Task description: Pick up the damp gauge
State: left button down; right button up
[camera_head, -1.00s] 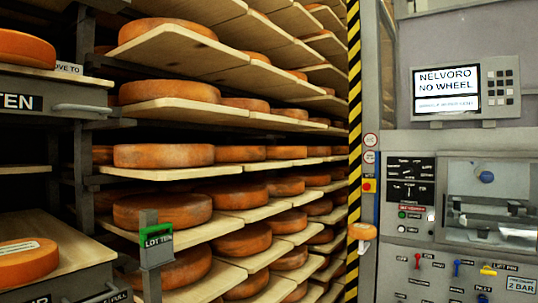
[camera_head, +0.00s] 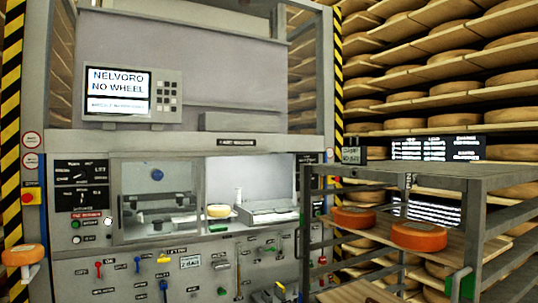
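I cannot pick out the damp gauge with certainty. A small dark box with a pale label (camera_head: 352,154) stands on the top of the grey rack cart (camera_head: 420,175) at the right; its lettering is too small to read. Neither of my grippers shows in the head view.
A grey machine stands at the left and middle, with a screen (camera_head: 116,95) reading "NELVORO NO WHEEL", a glazed chamber (camera_head: 152,200) and several coloured levers. Two orange cheese wheels (camera_head: 418,236) sit on the cart's shelf. Shelves of cheese (camera_head: 440,105) fill the back right.

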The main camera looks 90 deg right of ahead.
aim_at(351, 155)
jog(key=z, duration=3.45)
jog(key=i+j+z, duration=0.2)
jog(key=z, duration=0.25)
jog(key=i+j+z, duration=0.15)
jog(key=j+z, duration=0.35)
jog(key=i+j+z, duration=0.15)
jog(key=j, duration=0.5)
jog(key=i+j+z, duration=0.1)
jog(key=j, duration=0.55)
jog(key=i+j+z, duration=0.15)
jog(key=j, duration=0.5)
jog(key=j+z, duration=0.15)
jog(key=j, duration=0.55)
jog(key=i, duration=0.05)
